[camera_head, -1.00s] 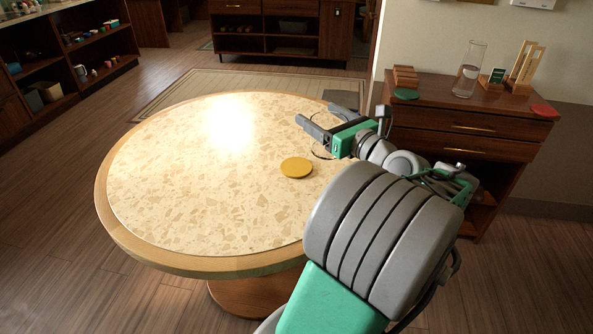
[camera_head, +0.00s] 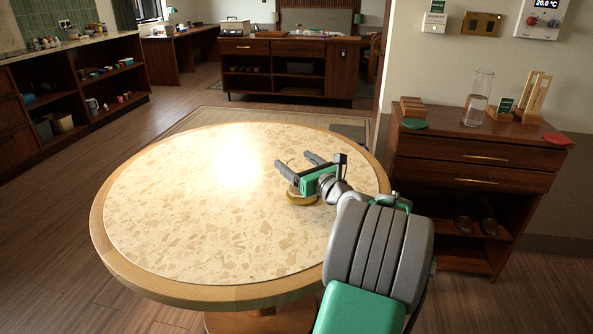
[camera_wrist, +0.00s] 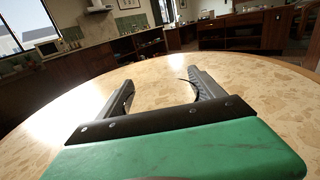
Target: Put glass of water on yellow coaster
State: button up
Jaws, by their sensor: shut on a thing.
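The yellow coaster (camera_head: 300,198) lies on the round stone-topped table (camera_head: 180,200), right of its middle. It is partly hidden by my gripper (camera_head: 297,164). The gripper is shut around a clear glass, of which only faint curved outlines show between the fingers. The glass is over the coaster in the head view; I cannot tell whether it touches it. In the wrist view, my gripper (camera_wrist: 161,80) has its two fingers apart with thin glass edges by their inner sides. The water level is not clear.
A wooden cabinet (camera_head: 480,152) stands right of the table. On it are a tall clear vessel (camera_head: 478,100), a green coaster (camera_head: 413,124), a red coaster (camera_head: 556,138) and wooden stands (camera_head: 532,98). The left and front of the tabletop are clear.

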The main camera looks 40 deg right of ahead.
jog(key=shift+f, duration=0.2)
jog(key=o, duration=2.1)
jog(key=shift+c, duration=0.2)
jog(key=s+p, duration=0.1)
jog(key=s, duration=0.3)
jog(key=s+a+p, duration=0.1)
jog(key=s, duration=0.2)
jog(key=s+p, duration=0.1)
jog(key=s, duration=0.3)
jog(key=shift+s+a+r, duration=0.15)
jog(key=shift+s+a, duration=0.05)
jog(key=shift+s, duration=0.1)
jog(key=shift+s+a, duration=0.1)
jog(key=shift+s, duration=0.05)
